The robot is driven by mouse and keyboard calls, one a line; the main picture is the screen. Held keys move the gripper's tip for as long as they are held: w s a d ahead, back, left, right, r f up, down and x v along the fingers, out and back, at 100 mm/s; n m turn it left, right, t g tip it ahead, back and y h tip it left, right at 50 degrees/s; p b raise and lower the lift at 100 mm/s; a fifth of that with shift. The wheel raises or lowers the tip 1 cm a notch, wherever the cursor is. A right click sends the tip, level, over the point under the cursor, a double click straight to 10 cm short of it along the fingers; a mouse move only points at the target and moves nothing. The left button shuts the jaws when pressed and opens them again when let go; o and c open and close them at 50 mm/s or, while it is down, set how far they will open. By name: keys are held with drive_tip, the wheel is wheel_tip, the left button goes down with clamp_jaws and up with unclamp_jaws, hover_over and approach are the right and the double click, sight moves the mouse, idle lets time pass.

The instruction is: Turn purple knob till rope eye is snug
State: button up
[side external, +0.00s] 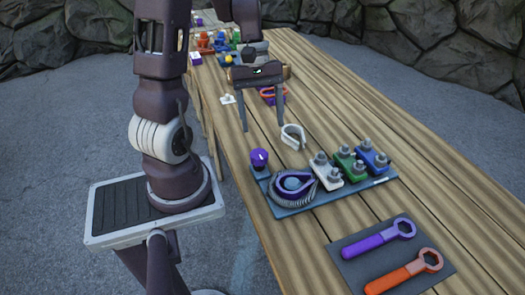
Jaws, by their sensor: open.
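The purple knob (259,159) stands at the left end of a blue-grey base plate (322,199) on the wooden table. Right beside it on the plate lies a coiled, ridged dark loop (293,191), which appears to be the rope eye. The loop goes around a rounded blue-grey post (292,183); how tightly it sits cannot be told at this size. My gripper (263,127) is open and empty, fingers pointing down, above the table and behind the knob. It is apart from the knob.
White, green and blue blocks with grey knobs (350,163) stand on the plate's right part. A white open clip (293,136) lies behind the plate. A dark mat (355,252) with purple and orange wrenches is in front. An orange and purple item (272,96) lies behind my gripper.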

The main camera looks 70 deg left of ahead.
sight(259, 153)
drive_tip(key=f, duration=0.3)
drive_tip(key=f+n, duration=0.1)
drive_tip(key=f, duration=0.2)
drive_tip(key=s+f+n, duration=0.1)
drive_tip(key=f, duration=0.2)
drive_tip(key=shift+s+d+f+h, duration=0.1)
drive_tip(key=shift+f+h, duration=0.25)
drive_tip(key=shift+h, duration=0.05)
drive_tip(key=c, duration=1.4)
drive_tip(key=shift+o, duration=0.2)
